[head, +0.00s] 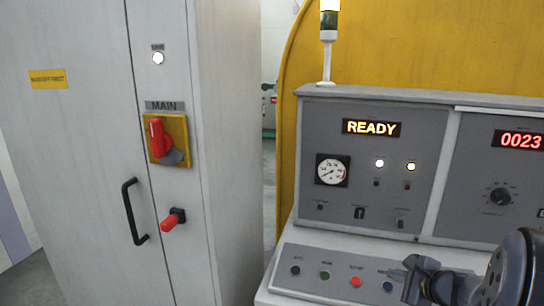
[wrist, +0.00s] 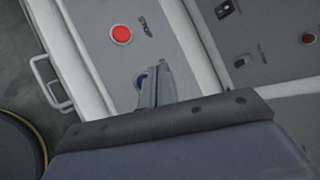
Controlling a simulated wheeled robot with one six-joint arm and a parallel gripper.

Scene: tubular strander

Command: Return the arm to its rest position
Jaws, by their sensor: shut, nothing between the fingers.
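My gripper (head: 412,268) shows at the lower right of the head view, over the right part of the console's sloping button panel (head: 318,262). It also shows in the wrist view (wrist: 155,82), where its fingers are together with nothing between them. My dark arm link fills the lower right corner of the head view. In the wrist view the fingers partly cover a blue button (wrist: 140,80), and a red button (wrist: 121,34) sits beyond them. I cannot tell from these frames whether the fingertips touch the panel.
The grey console (head: 440,120) has a lit READY display (head: 371,128), a red 0023 display (head: 519,139) and a round gauge (head: 332,170). A grey cabinet (head: 90,170) with a red MAIN switch (head: 160,137) stands left. A yellow machine cover (head: 430,50) is behind. A narrow gap separates cabinet and console.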

